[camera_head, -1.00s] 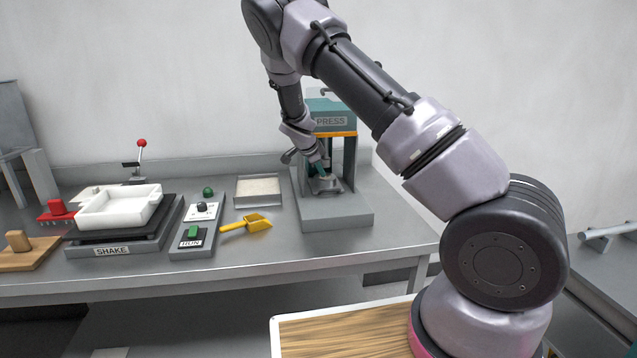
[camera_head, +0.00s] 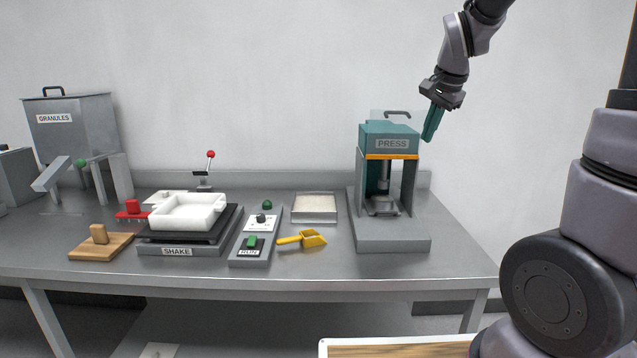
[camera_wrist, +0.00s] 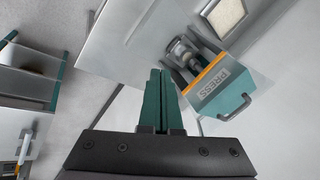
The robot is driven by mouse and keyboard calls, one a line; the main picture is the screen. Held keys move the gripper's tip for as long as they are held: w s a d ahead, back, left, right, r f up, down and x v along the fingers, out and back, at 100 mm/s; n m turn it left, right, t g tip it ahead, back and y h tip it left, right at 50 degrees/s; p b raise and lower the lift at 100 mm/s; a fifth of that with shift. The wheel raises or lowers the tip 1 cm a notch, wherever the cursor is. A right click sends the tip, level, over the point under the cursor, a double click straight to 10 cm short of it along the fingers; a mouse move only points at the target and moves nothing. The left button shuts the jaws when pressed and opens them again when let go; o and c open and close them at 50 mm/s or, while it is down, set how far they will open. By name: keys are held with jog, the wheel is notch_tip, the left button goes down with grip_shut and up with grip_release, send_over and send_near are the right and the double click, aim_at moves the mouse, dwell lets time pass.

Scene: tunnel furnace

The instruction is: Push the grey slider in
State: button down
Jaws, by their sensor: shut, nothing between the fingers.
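The teal press (camera_head: 390,142), labelled PRESS, stands at the right of the bench on a grey base. Under its ram is a small grey metal plate (camera_head: 382,207), perhaps the grey slider; I cannot tell for sure how far in it sits. My gripper (camera_head: 429,136) is raised beside the upper right of the press, its teal fingers pointing down, shut and empty. In the wrist view, the closed fingers (camera_wrist: 156,78) lie left of the press top (camera_wrist: 222,92) and its dark handle (camera_wrist: 240,106). No contact with the press is visible.
Left of the press are a shallow tray (camera_head: 314,207), a yellow scoop (camera_head: 309,239), a RUN control box (camera_head: 252,247) and the SHAKE unit (camera_head: 178,251). A GRANULES hopper (camera_head: 80,135) stands at the far left. The wall behind the bench is bare.

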jog(key=s+r+n+t, duration=0.1)
jog(key=s+r+n, duration=0.2)
jog(key=s, duration=0.7)
jog(key=s+a+r+n+t+y, duration=0.1)
jog(key=s+r+n, duration=0.2)
jog(key=s, duration=0.7)
jog(key=shift+s+a+n, duration=0.3)
jog(key=shift+n, duration=0.3)
